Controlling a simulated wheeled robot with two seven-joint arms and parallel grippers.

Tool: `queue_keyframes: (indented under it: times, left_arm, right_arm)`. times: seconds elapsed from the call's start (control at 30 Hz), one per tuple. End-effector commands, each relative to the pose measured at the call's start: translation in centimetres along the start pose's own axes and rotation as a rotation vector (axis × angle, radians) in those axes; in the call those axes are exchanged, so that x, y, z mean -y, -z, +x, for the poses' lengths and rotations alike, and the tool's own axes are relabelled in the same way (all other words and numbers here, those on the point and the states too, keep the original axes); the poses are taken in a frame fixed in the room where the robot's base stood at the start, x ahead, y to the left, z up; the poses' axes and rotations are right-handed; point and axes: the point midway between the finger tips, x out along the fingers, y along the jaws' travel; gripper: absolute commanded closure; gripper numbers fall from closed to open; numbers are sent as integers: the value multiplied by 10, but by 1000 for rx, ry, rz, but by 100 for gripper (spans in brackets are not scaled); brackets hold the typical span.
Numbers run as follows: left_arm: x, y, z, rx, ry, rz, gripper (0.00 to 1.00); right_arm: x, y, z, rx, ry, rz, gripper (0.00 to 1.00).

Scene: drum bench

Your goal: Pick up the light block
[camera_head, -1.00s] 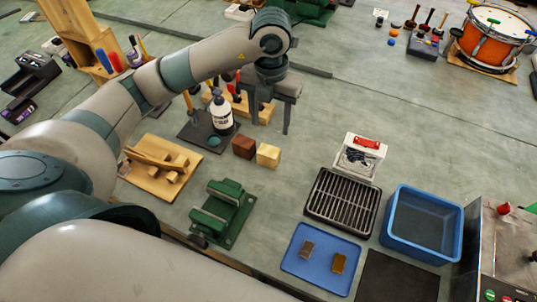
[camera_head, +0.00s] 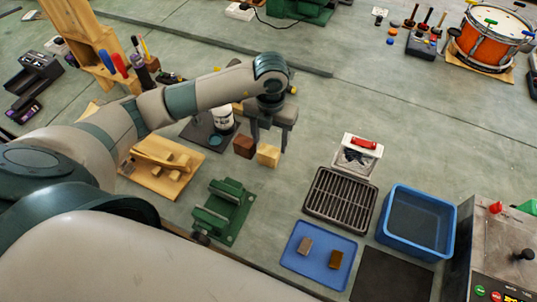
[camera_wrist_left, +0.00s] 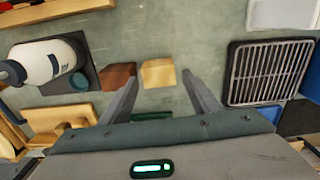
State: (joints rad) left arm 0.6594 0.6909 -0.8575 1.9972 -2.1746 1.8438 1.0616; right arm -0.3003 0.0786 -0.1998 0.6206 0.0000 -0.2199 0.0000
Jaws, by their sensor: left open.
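The light block (camera_head: 268,155) is a pale wooden cube on the grey-green bench. In the head view it stands right of a dark brown block (camera_head: 244,146), close beside it. My left gripper (camera_head: 270,146) is open and empty, just above and behind the light block. In the left wrist view the light block (camera_wrist_left: 158,73) lies ahead of the gap between the two fingers (camera_wrist_left: 160,88), and the dark block (camera_wrist_left: 117,76) lies left of it, beyond the left finger. My right gripper is not in view.
A white bottle (camera_head: 222,115) on a dark mat stands left of the gripper. A wooden tray (camera_head: 160,167) and a green vise (camera_head: 223,210) are nearer. A black grate (camera_head: 341,199), blue tray (camera_head: 318,256) and blue bin (camera_head: 418,222) lie right. Bench right of the light block is clear.

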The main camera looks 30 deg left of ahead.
Motion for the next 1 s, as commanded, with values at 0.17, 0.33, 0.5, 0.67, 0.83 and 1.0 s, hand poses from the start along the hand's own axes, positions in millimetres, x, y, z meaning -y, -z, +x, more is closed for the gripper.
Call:
queue_keyframes:
  times: [0.17,0.33,0.5,0.67,0.83,1.0]
  left_arm:
    - [-1,2,8,-3,-1,-2,44]
    - [-3,6,24,-5,0,-2,44]
    - [-3,6,45,-4,-1,-1,44]
    - [-3,5,51,-1,-1,0,44]
    - [-3,5,51,-1,-1,1,44]
    - [-3,5,51,-1,-1,0,44]
  right_arm:
    - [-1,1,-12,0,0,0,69]
    - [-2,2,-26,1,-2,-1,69]
    - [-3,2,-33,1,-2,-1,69]
    - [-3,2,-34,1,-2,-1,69]
    - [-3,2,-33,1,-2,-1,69]
    - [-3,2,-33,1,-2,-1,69]
